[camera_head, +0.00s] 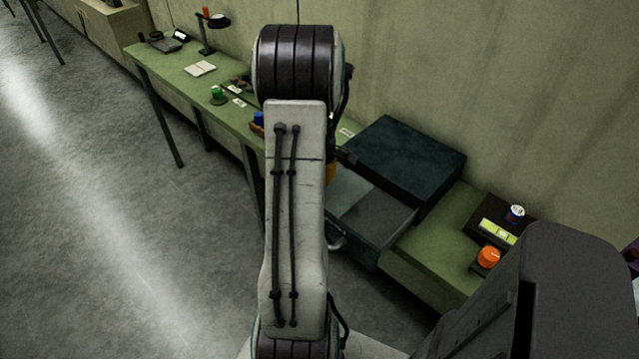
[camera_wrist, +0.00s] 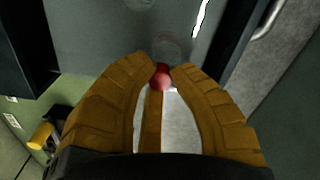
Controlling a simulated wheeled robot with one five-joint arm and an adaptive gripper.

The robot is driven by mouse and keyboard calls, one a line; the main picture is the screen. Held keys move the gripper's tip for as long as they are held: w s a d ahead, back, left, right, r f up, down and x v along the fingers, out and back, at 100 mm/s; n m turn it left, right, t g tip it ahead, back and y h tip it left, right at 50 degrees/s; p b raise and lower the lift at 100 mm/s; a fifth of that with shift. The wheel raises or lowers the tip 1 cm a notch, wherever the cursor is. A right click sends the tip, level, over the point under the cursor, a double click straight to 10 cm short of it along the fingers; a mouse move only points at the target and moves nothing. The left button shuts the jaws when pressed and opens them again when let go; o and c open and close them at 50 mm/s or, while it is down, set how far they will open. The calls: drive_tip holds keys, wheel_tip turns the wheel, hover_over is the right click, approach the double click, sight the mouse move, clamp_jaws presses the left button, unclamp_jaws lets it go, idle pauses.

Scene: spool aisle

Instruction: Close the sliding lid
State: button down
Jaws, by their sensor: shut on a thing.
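A dark teal box (camera_head: 405,155) stands on the green bench, with an open-topped drawer-like section (camera_head: 385,235) sticking out of its front. A pale grey panel, seemingly the sliding lid (camera_head: 350,197), covers the left part of that section; the right part shows an open grey inside. In the wrist view the grey lid (camera_wrist: 105,45) carries a small red knob (camera_wrist: 160,77). My gripper (camera_wrist: 162,70) has its yellow-brown fingers closed around the knob. In the head view my arm hides nearly all of the gripper; only a bit of orange shows beside it.
A metal handle (camera_head: 337,243) is on the front of the section. To the right are a dark tray (camera_head: 480,232), an orange-capped item (camera_head: 488,257) and a blue-and-white can (camera_head: 515,213). A green item (camera_head: 217,94) and a lamp (camera_head: 212,22) stand farther left. The floor (camera_head: 110,230) is clear.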

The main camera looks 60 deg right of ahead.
drive_tip(key=c, duration=1.1)
unclamp_jaws()
drive_tip(key=shift+w, duration=0.15)
wheel_tip(320, 180, up, 12)
